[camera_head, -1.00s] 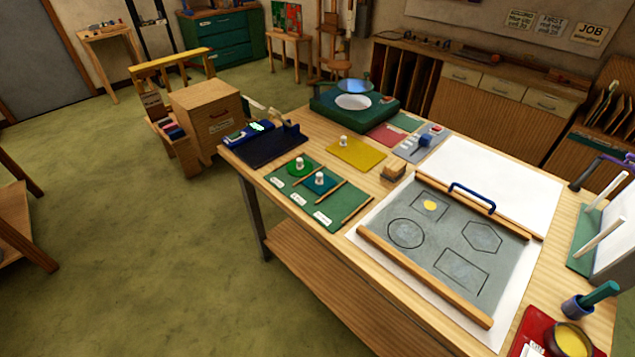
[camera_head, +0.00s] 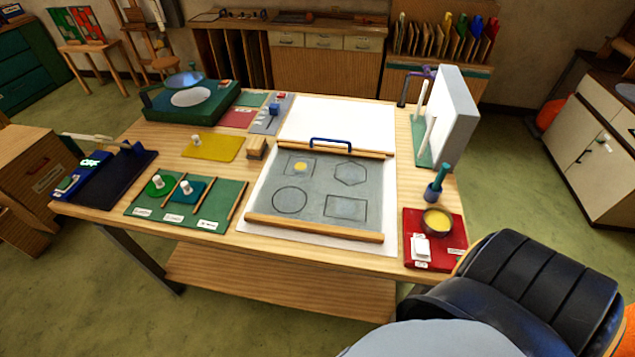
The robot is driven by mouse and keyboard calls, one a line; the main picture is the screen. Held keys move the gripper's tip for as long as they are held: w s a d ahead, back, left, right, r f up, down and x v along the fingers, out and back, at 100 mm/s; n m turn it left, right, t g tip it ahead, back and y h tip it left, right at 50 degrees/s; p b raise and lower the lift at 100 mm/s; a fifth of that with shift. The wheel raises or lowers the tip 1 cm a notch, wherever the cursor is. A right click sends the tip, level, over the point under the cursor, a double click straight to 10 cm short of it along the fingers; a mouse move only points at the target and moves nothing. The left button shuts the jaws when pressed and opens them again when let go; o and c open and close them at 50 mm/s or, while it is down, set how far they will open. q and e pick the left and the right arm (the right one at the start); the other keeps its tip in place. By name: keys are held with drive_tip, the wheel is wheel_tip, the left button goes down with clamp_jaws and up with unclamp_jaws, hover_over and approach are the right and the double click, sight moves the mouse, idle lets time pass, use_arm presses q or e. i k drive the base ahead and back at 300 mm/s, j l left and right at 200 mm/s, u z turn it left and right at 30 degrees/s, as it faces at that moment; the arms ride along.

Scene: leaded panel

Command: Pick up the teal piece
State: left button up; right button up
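The teal piece (camera_head: 197,194) is a flat plate with a white knob (camera_head: 186,187). It lies in the middle section of the green mat (camera_head: 213,209), between two wooden strips. A round green piece (camera_head: 153,192) with a white knob lies in the section to its left. The mat's right section holds no piece. Neither of my grippers is in view, so nothing shows near the teal piece.
A grey panel (camera_head: 333,176) with drawn outlines and a blue handle (camera_head: 331,141) lies right of the mat. A yellow sheet (camera_head: 214,151) and a wooden block (camera_head: 256,149) sit behind. A red tray (camera_head: 413,231) holds a yellow-filled bowl. A dark rounded form fills the lower right.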

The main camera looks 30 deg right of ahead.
sight(188, 192)
drive_tip(key=i+j+z, duration=0.15)
drive_tip(key=j, duration=0.2)
drive_tip(key=i+j+z, duration=0.2)
drive_tip(key=j, duration=0.2)
drive_tip(key=i+j+z, duration=0.15)
drive_tip(key=j, duration=0.3)
drive_tip(key=i+j+z, duration=0.2)
drive_tip(key=j, duration=0.2)
drive_tip(key=j+z, duration=0.15)
drive_tip(key=j, duration=0.3)
drive_tip(key=i+j+z, duration=0.15)
drive_tip(key=j, duration=0.35)
